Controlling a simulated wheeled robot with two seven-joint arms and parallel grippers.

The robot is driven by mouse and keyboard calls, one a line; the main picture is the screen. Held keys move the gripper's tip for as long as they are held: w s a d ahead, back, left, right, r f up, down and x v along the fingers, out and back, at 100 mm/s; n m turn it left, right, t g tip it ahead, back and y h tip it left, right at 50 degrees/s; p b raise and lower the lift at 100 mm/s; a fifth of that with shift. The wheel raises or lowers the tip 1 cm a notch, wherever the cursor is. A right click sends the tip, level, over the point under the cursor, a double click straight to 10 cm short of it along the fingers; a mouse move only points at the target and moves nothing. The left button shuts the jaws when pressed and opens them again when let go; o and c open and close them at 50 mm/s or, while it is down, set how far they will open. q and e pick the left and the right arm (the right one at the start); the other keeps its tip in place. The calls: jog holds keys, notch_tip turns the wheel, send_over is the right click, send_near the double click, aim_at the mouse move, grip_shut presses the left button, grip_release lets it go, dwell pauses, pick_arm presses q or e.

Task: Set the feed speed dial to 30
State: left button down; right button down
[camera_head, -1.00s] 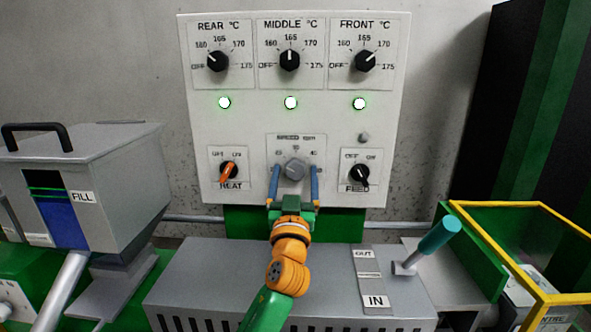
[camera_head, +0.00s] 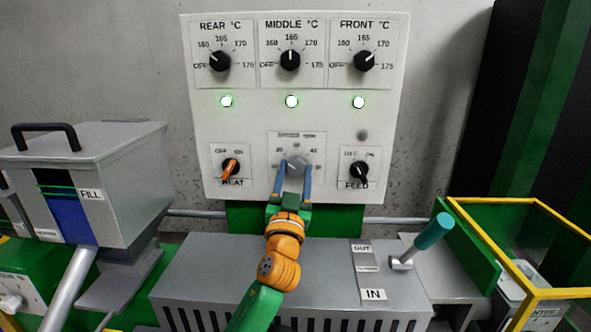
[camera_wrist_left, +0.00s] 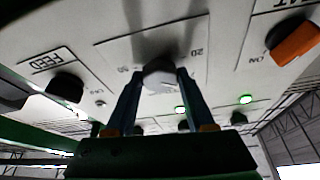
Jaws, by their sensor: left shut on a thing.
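The feed speed dial is a grey knob (camera_head: 297,165) on a light plate at the lower middle of the white panel. Its scale is partly hidden by my gripper, and I cannot read its setting. My left gripper (camera_head: 295,170) reaches up from below, its blue fingers shut on the knob from both sides. In the left wrist view the knob (camera_wrist_left: 159,74) sits between the fingertips of my left gripper (camera_wrist_left: 160,88). My right gripper is not in view.
The orange HEAT switch (camera_head: 231,167) is left of the dial, the black FEED switch (camera_head: 359,170) right. Three black temperature knobs and three lit green lamps are above. A teal-handled lever (camera_head: 434,232) stands lower right, a grey FILL hopper (camera_head: 120,150) left.

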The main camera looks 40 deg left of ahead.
pick_arm(q)
jog(key=m+h+p, duration=0.1)
jog(key=m+p, duration=0.1)
jog(key=m, duration=0.1)
jog(key=m+h+p, duration=0.2)
jog(key=m+p, duration=0.1)
jog(key=m, duration=0.1)
jog(key=r+m+t+h+p, duration=0.1)
jog(key=m+h+p, duration=0.1)
jog(key=m+p, duration=0.1)
jog(key=shift+s+a+m, duration=0.15)
jog(key=shift+a+m, duration=0.05)
jog(key=shift+m, duration=0.2)
jog(key=shift+f+m+h+p, duration=0.15)
jog(key=shift+m+h+p, duration=0.55)
jog(key=shift+m+p, duration=0.9)
